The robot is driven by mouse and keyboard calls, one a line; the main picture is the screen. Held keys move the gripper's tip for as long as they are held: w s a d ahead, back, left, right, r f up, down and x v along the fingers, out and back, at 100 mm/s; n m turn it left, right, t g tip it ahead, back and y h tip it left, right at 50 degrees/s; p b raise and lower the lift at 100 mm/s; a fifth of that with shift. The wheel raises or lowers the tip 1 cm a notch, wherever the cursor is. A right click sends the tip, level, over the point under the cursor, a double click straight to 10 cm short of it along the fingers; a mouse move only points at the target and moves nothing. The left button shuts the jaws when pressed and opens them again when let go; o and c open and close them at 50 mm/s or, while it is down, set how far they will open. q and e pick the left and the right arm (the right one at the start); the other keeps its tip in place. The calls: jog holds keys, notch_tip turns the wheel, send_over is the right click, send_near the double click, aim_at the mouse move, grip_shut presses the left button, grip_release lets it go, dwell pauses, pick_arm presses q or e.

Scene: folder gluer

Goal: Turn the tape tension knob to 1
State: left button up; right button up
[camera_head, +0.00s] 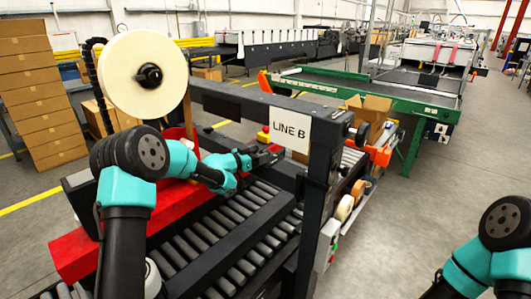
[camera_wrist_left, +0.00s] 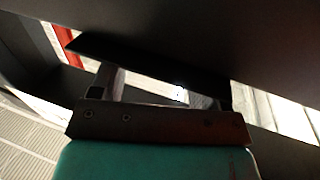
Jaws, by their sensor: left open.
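A large cream tape roll (camera_head: 125,72) stands upright above the machine. A black knob-like hub (camera_head: 149,75) is at its centre; I cannot read any scale or number on it. I cannot tell whether this is the tape tension knob. My left gripper (camera_head: 265,156) is over the rollers, beside the dark frame and left of the LINE B sign. It is well to the right of and below the roll. In the left wrist view its fingers (camera_wrist_left: 153,88) are apart, close to a dark panel (camera_wrist_left: 220,35), with no held object visible. My right gripper is out of the picture.
The dark frame post (camera_head: 317,190) and crossbar (camera_head: 240,105) stand close to my left gripper. The LINE B sign (camera_head: 290,131) hangs there. A roller conveyor (camera_head: 225,225) runs below, beside a red beam (camera_head: 80,250). The floor at right (camera_head: 415,215) is clear.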

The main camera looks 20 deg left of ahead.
aim_at(265, 150)
pick_arm(q)
jog(key=shift+x, duration=1.65)
jog(key=c, duration=0.9)
